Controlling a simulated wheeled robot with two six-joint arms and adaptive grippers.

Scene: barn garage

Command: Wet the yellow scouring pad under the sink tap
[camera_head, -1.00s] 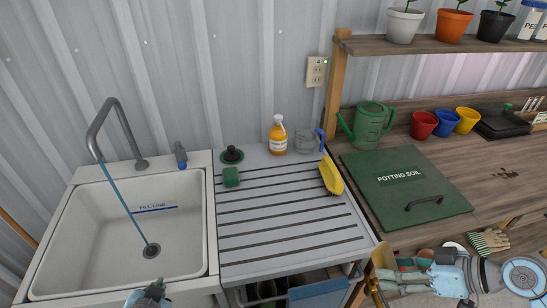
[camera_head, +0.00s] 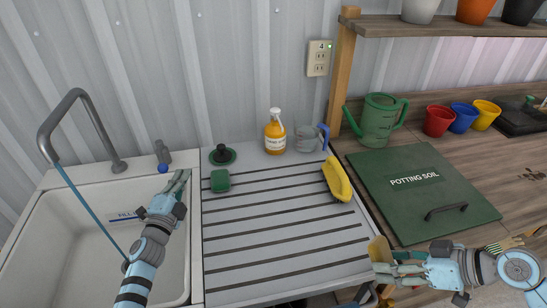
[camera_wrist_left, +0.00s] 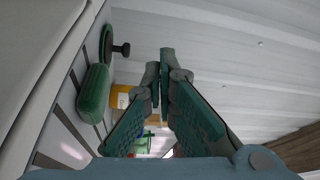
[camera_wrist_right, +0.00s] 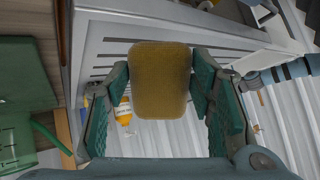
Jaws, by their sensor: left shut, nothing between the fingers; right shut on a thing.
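The yellow scouring pad (camera_wrist_right: 160,78) is held between the fingers of my right gripper (camera_head: 382,268), which is shut on it beyond the front right corner of the drainboard, away from the sink. The tall grey tap (camera_head: 75,115) stands at the back of the white sink (camera_head: 60,215). A thin blue stream (camera_head: 85,205) runs from its spout down into the basin. A grey tap knob with a blue end (camera_head: 163,158) stands at the sink's back right. My left gripper (camera_head: 181,178) is shut and empty just in front of this knob; whether they touch is unclear.
The ribbed drainboard (camera_head: 280,235) holds a green sponge (camera_head: 220,181), a dark green plunger-like stopper (camera_head: 222,155), an orange soap bottle (camera_head: 275,135), a clear jug (camera_head: 306,140) and a yellow brush (camera_head: 337,180). A green potting-soil lid (camera_head: 420,190) lies on the bench right.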

